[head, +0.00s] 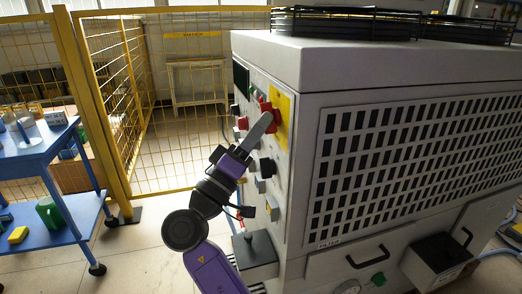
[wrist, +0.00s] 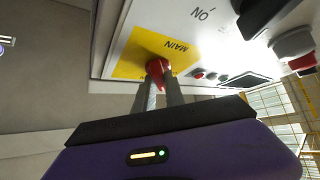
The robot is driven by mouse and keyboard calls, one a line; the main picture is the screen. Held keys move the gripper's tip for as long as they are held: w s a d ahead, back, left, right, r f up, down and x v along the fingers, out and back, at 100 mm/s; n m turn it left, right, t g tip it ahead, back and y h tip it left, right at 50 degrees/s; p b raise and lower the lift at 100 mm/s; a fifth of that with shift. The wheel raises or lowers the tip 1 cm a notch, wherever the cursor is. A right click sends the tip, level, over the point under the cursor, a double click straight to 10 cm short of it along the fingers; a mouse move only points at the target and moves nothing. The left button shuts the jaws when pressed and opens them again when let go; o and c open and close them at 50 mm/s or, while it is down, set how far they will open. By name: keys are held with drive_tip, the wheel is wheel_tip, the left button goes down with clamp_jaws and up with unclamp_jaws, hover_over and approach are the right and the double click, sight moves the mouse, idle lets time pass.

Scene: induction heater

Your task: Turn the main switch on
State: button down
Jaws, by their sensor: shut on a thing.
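The main switch is a red knob (head: 270,116) on a yellow plate (head: 283,107) on the side panel of the grey induction heater (head: 300,62). In the wrist view the red knob (wrist: 158,68) sits on the yellow plate (wrist: 135,58) marked MAIN, with ON printed on the white panel beside it. My gripper (head: 266,118) reaches up to the knob. In the wrist view its two fingers (wrist: 160,80) are closed on the knob. The fingers partly hide the knob, and its exact turn angle is hard to tell.
Other panel controls sit close by, including a black knob (head: 266,168) and a grey one (head: 260,185) below. A dark box (head: 254,246) juts out under the panel. A blue cart (head: 40,165) and yellow fence (head: 150,100) stand left, with open floor between.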

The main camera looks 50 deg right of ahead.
drive_tip(key=m+g+b, duration=0.1)
drive_tip(key=b, duration=0.1)
drive_tip(key=m+g+b, duration=0.1)
drive_tip(key=m+b, duration=0.1)
drive_tip(key=shift+w+f+h, duration=0.1)
drive_tip(key=shift+f+h, duration=0.2)
drive_tip(key=shift+h, duration=0.1)
drive_tip(key=shift+r+m+g+b, duration=0.2)
drive_tip(key=shift+m+g+b, duration=0.15)
drive_tip(key=shift+b, duration=0.3)
drive_tip(key=c, duration=1.4)
unclamp_jaws()
drive_tip(key=v, duration=0.7)
drive_tip(key=shift+a+f, duration=0.2)
drive_tip(key=shift+f, duration=0.1)
drive_tip(key=shift+w, duration=0.1)
